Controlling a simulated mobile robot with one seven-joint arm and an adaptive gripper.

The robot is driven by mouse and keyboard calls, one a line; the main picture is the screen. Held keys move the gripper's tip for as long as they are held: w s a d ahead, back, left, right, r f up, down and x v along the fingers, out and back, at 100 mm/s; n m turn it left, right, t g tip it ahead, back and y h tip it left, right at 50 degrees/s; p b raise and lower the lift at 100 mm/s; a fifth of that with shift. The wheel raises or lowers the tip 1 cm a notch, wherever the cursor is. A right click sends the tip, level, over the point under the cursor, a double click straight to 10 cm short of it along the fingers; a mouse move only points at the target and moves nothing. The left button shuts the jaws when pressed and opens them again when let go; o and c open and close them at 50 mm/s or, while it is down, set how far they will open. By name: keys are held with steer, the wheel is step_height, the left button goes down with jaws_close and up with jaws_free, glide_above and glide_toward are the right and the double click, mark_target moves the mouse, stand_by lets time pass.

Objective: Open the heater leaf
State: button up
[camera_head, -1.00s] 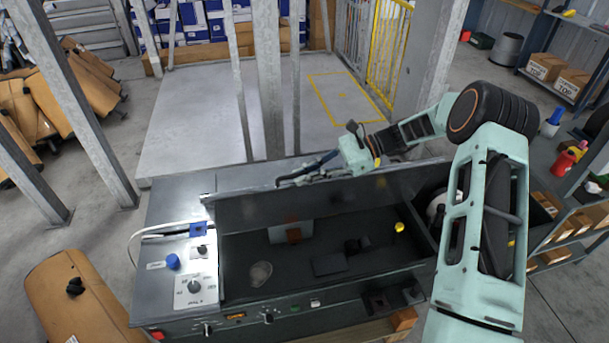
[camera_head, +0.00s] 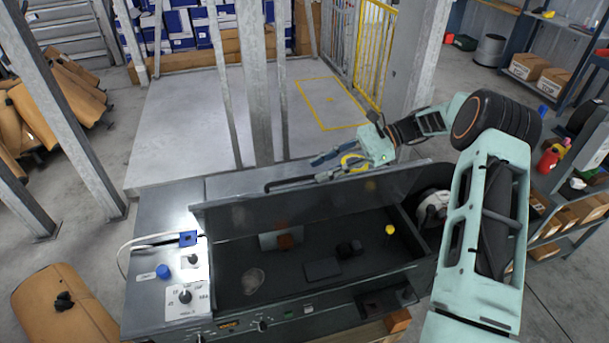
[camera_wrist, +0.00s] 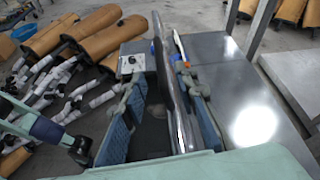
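The heater (camera_head: 170,285) is a dark box with a control panel on its left and an open bay inside. Its leaf (camera_head: 310,205) is a long dark panel standing raised along the back of the bay. A dark bar-like handle (camera_head: 290,183) runs along the leaf's upper edge. My gripper (camera_head: 318,168) is at that edge, near its middle. In the wrist view the blue fingers of my gripper (camera_wrist: 167,90) are spread apart, with the leaf's edge and bar (camera_wrist: 168,75) between them. Contact with the fingers cannot be made out.
A grey column (camera_head: 257,90) and thinner posts stand behind the heater. Brown padded parts (camera_head: 60,310) lie at the left. Shelves with cartons (camera_head: 550,75) stand at the right. The grey platform (camera_head: 185,125) behind the heater is clear.

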steer(key=v, duration=0.3)
steer(key=shift+d+r, duration=0.1)
steer(key=shift+d, duration=0.1)
